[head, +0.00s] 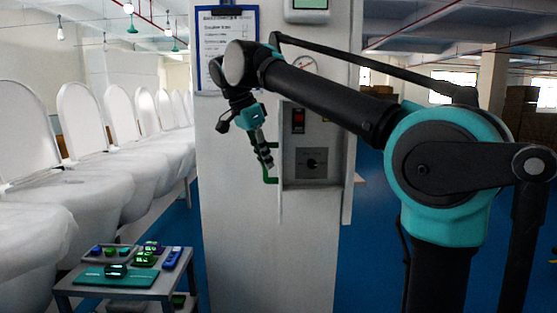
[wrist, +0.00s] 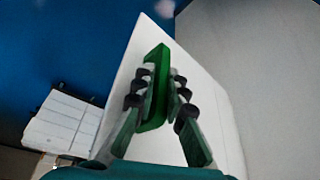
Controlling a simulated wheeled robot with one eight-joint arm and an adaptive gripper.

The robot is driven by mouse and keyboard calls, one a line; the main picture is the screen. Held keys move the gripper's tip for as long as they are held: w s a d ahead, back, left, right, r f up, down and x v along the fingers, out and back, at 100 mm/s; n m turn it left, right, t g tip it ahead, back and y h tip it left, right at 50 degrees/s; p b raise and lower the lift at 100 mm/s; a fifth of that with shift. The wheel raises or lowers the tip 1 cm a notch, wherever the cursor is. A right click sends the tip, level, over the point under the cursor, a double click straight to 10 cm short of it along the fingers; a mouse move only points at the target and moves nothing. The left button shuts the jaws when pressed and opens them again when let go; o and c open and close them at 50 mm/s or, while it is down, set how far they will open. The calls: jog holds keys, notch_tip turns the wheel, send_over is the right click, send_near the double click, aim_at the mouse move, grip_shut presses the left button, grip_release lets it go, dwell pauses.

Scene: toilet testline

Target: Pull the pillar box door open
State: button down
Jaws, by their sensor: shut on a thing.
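The pillar (head: 240,225) is pale grey and stands in the middle of the head view. A box with a red switch and a dial panel (head: 312,163) shows on it. The door (head: 280,205) appears as a thin, nearly edge-on strip at the box's left side, and it looks swung out. Its green handle (head: 271,180) is on the left face. My gripper (head: 267,160) is at this handle. In the wrist view the pale door panel (wrist: 215,120) lies behind the green handle (wrist: 155,85), and my gripper's fingers (wrist: 167,80) are shut around it.
A small table (head: 165,290) with coloured devices stands at lower left. White toilets (head: 100,160) line the left side. A clipboard (head: 212,50) hangs above on the pillar. Blue floor (head: 365,260) lies open to the right of the pillar.

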jog(key=shift+w+a, duration=0.3)
jog(key=shift+a, duration=0.75)
jog(key=shift+w+a, duration=0.25)
jog(key=shift+a, duration=0.75)
jog(key=c, duration=1.6)
grip_release()
jog(key=shift+o, duration=0.2)
jog(key=v, duration=1.2)
jog(key=shift+d, duration=0.1)
